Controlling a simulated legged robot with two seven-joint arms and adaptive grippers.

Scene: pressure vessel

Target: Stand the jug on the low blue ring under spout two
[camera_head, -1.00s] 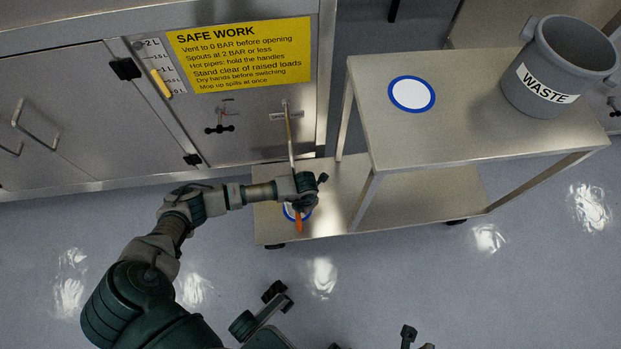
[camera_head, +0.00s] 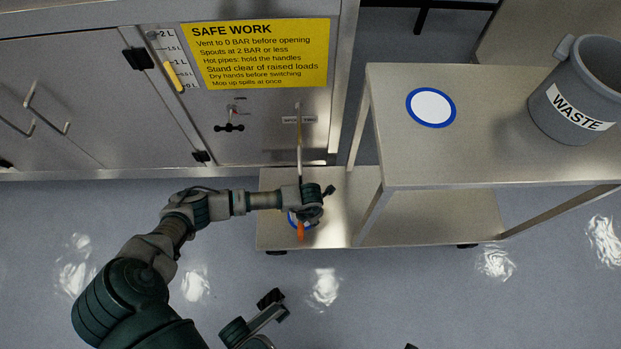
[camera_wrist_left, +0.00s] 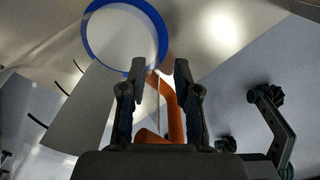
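The low blue ring (camera_head: 289,219) lies on the lower shelf, mostly covered by my left gripper (camera_head: 312,212). The spout-two pipe (camera_head: 299,150) comes down from the panel behind the gripper. The jug's orange handle (camera_head: 300,231) shows just below the gripper; the jug body is hidden there. In the left wrist view, the orange handle (camera_wrist_left: 175,115) lies between the spread fingers of my left gripper (camera_wrist_left: 160,72), with gaps beside it. A pale jug body (camera_wrist_left: 75,115) with dark marks appears left, near a blue-edged white disc (camera_wrist_left: 125,35). I cannot tell whether the jug stands on it.
The upper shelf (camera_head: 440,150) overhangs the lower shelf (camera_head: 430,225) on the right. It bears another blue ring (camera_head: 431,107) and a grey waste bin (camera_head: 580,95). A table leg (camera_head: 373,215) stands right of the gripper. A small black valve (camera_head: 229,127) is on the panel.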

